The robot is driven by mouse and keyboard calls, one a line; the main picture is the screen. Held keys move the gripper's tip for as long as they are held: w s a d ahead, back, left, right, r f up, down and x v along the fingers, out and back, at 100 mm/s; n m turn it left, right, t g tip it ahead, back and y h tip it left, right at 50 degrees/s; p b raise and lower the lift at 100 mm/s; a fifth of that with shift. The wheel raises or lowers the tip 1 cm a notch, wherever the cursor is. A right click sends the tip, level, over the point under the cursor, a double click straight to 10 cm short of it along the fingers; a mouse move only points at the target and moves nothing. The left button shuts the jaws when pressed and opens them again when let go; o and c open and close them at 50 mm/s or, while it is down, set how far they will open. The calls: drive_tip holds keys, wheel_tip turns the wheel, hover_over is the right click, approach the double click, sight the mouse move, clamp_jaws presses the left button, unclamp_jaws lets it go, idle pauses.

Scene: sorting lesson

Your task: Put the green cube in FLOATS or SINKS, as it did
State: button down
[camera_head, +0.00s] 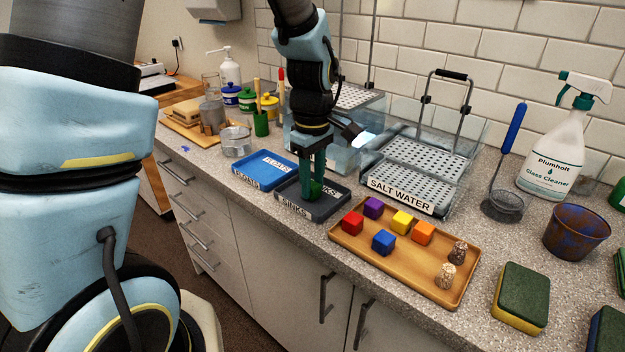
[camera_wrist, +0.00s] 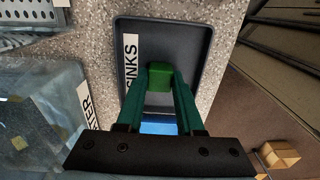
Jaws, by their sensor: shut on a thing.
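The green cube (camera_wrist: 160,77) is between the fingertips of my gripper (camera_wrist: 160,84), which is shut on it. In the head view my gripper (camera_head: 313,192) points straight down over the dark grey SINKS tray (camera_head: 333,207), with a bit of the green cube (camera_head: 315,187) showing at the fingertips. The cube is low inside the tray's outline; I cannot tell whether it touches the floor. The SINKS tray also shows in the wrist view (camera_wrist: 195,50). The blue FLOATS tray (camera_head: 262,170) lies just left of it and looks empty.
A wooden tray (camera_head: 340,234) to the right holds several coloured cubes and two stones. A clear SALT WATER tank (camera_head: 432,212) with a perforated rack stands behind. A glass bowl (camera_head: 236,142) and pots stand at the left. The counter's front edge is close to the trays.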

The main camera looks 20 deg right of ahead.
sight(313, 184)
drive_tip(key=shift+f, duration=0.15)
drive_tip(key=c, duration=0.5)
unclamp_jaws()
drive_tip(key=shift+c, duration=0.2)
wheel_tip(313, 184, up, 12)
drive_tip(key=b, duration=0.1)
drive_tip(key=a+f+m, duration=0.3)
drive_tip(key=a+f, duration=0.1)
drive_tip(key=a, duration=0.9)
drive_tip(key=w+a+f+m+t, duration=0.1)
drive_tip(key=a+f+m, duration=0.3)
drive_tip(key=a, duration=0.9)
drive_tip(key=shift+f+t, duration=0.3)
drive_tip(key=shift+f, duration=0.35)
drive_tip(key=shift+a, duration=0.1)
